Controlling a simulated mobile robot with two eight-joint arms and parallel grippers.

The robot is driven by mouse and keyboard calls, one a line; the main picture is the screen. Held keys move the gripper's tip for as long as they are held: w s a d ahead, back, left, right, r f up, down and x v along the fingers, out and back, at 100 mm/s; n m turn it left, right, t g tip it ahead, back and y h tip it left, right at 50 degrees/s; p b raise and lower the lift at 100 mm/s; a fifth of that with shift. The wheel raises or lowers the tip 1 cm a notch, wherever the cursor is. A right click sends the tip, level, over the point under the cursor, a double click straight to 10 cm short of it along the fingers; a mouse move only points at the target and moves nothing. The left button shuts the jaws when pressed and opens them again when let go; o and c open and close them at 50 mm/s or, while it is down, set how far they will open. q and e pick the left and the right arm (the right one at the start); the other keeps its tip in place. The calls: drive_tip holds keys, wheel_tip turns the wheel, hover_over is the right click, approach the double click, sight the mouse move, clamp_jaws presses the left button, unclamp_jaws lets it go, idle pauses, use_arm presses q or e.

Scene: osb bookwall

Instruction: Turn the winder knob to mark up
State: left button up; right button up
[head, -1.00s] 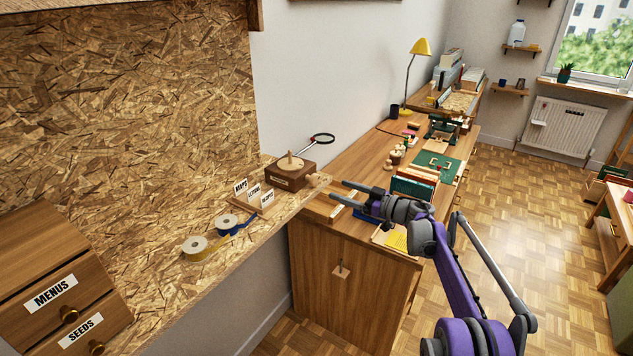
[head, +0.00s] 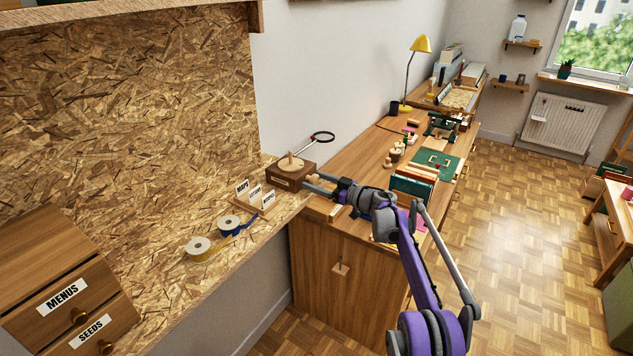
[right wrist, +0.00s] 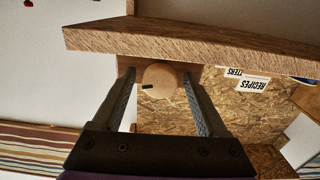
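The winder is a brown wooden box (head: 290,179) with a pale disc and peg on top, standing on the OSB ledge. Its round pale wooden knob (right wrist: 160,80) shows in the right wrist view, with a short black mark near its left edge in that picture. In the head view the knob is largely hidden by my gripper. My right gripper (head: 314,184) is open at the winder's right side. In the right wrist view its two fingers (right wrist: 158,84) stand on either side of the knob, with small gaps showing. My left gripper is not in view.
Label cards in a wooden holder (head: 256,196) and blue (head: 230,223) and yellow (head: 199,246) tape rolls lie on the ledge near the winder. A magnifier (head: 323,136) stands behind it. The wooden workbench (head: 350,245) with books and tools lies below and beyond my right arm.

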clamp_jaws()
drive_tip(key=shift+n, duration=0.4)
drive_tip(key=shift+r+n+p, duration=0.1)
drive_tip(key=shift+n+p, duration=0.25)
drive_tip(key=shift+n, duration=2.65)
drive_tip(key=shift+p, duration=0.3)
drive_tip(key=shift+o, duration=0.9)
unclamp_jaws()
